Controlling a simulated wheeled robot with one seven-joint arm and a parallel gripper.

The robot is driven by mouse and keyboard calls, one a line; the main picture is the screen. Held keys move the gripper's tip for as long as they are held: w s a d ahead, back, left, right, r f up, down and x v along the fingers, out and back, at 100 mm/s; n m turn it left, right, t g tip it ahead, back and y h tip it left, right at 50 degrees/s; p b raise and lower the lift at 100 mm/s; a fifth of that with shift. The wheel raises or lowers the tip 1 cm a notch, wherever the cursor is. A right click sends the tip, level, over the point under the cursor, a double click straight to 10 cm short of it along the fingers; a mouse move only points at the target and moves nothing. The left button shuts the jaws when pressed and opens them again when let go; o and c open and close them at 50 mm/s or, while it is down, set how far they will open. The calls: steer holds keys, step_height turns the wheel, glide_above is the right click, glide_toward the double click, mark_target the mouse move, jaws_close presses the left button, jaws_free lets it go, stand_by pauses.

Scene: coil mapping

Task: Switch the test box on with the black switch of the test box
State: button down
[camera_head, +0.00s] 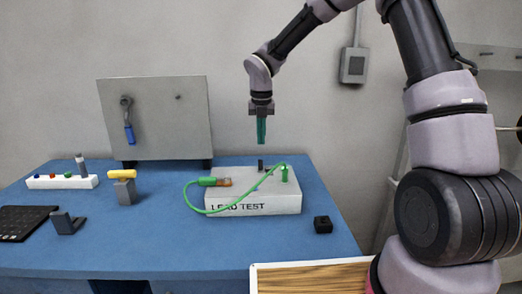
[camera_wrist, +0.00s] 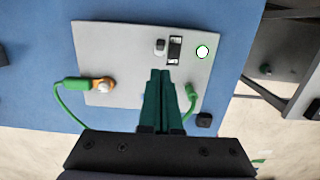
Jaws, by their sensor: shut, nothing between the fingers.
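The test box (camera_head: 225,207) is a pale box marked "LEAD TEST" on the blue table; its top also shows in the wrist view (camera_wrist: 125,45). In the wrist view the fingers (camera_wrist: 161,75) appear just nearer than the switch.
A green lead (camera_head: 235,207) loops across the box from a plug at a brass post (camera_head: 225,182) to the right side. A small black block (camera_head: 322,225) sits right of the box. A yellow-topped stand (camera_head: 124,190), a white strip (camera_head: 62,182) and an upright panel (camera_head: 165,125) are left.

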steer(key=shift+s+r, duration=0.2)
steer(key=shift+r, duration=1.9)
steer(key=s+d+r+m+t, duration=0.2)
steer(key=s+d+r+m, duration=0.95)
steer(key=m, duration=0.75)
steer(key=s+d+r+m+t+y, duration=0.1)
steer(key=s+d+r+m+t, duration=0.1)
steer(key=s+d+m, duration=0.2)
steer(key=s+d+r+m+t+y, duration=0.1)
steer(key=s+d+r+m+t, duration=0.1)
steer(key=s+m, duration=0.9)
steer(key=shift+d+r+m, duration=0.75)
steer(key=shift+d+m, duration=0.55)
steer(key=shift+m, duration=1.7)
